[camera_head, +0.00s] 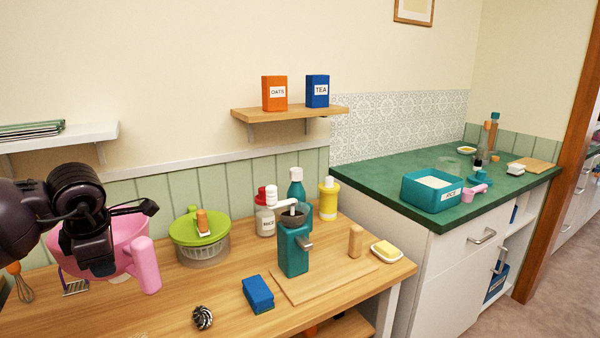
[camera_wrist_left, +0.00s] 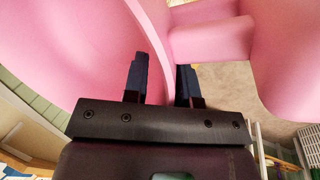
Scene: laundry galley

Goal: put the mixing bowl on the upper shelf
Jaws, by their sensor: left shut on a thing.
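The pink mixing bowl (camera_head: 128,232) is at the left, over the left part of the wooden worktop, with its thick handle (camera_head: 145,265) toward the right front. My left gripper (camera_head: 103,262) is shut on the bowl, and my arm hides much of it. In the left wrist view the bowl's pink wall (camera_wrist_left: 95,45) runs between the two dark fingers of the gripper (camera_wrist_left: 162,72). How high the bowl is above the worktop is hard to tell. A wooden wall shelf (camera_head: 285,114) holds an orange oats box and a blue tea box. My right gripper is not in view.
A white wall shelf (camera_head: 85,133) at the left carries flat green items. A green-lidded spinner (camera_head: 200,235), a teal grinder (camera_head: 292,247), bottles and a blue block (camera_head: 258,293) stand on the worktop. The wooden shelf has little bare room beside its boxes.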

